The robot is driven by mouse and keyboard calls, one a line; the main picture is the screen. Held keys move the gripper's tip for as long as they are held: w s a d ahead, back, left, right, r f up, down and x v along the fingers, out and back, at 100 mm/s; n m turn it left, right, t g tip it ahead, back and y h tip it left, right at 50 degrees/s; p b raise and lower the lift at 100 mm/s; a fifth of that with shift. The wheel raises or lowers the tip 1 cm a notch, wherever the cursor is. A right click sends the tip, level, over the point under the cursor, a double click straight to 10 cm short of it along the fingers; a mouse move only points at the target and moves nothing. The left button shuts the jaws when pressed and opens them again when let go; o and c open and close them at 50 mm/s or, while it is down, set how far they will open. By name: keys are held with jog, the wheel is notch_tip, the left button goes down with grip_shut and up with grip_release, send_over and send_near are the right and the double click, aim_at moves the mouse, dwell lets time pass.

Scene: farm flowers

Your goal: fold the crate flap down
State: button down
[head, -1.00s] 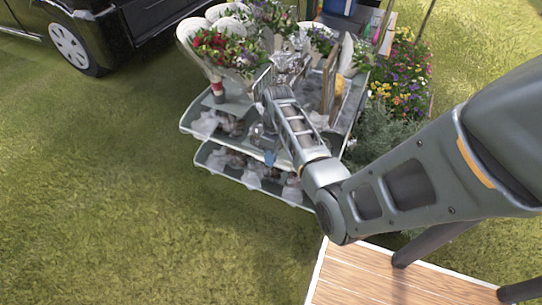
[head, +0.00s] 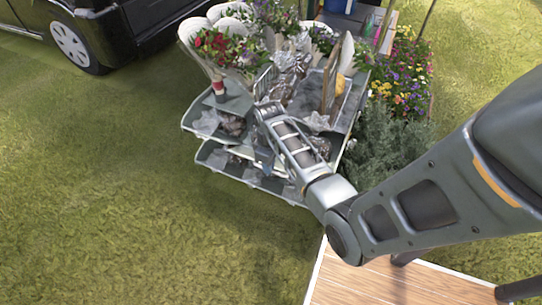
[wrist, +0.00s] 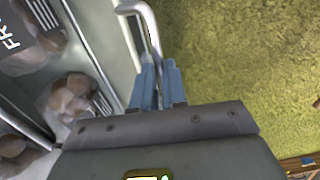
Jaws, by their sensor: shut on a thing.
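A tiered grey cart (head: 196,113) holds flowers and wrapped goods in the head view. My gripper (head: 263,160) is at its front side, partly hidden behind my own arm. In the wrist view my gripper's blue fingers (wrist: 158,82) are close together on a pale metal loop bar (wrist: 137,22), which stands at the outer edge of a grey panel (wrist: 98,32). I cannot tell for certain whether the bar belongs to the crate flap. Left of the panel lie bags of round brown produce (wrist: 72,98). A grey slatted piece (head: 264,82) stands on the cart's top.
Bouquets (head: 228,48) stand at the cart's back left. Garden flowers (head: 402,80) and a grey-green bush (head: 385,135) are on its right. A black vehicle (head: 110,35) is at the upper left. A wooden platform (head: 375,275) is at the bottom. Open grass (head: 110,180) lies left.

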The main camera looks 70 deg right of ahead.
jog(key=a+f+h+b, duration=0.4)
jog(key=a+f+h, duration=0.1)
jog(key=f, duration=0.5)
jog(key=shift+w+a+f+h, duration=0.25)
jog(key=shift+a+f+h, duration=0.15)
jog(key=shift+a, duration=0.1)
jog(key=c, duration=1.3)
grip_release()
jog(key=shift+c, duration=0.2)
jog(key=shift+o, duration=0.9)
jog(key=shift+r, duration=0.1)
jog(key=p+v, duration=0.2)
jog(key=v, duration=0.5)
jog(key=shift+r, duration=0.3)
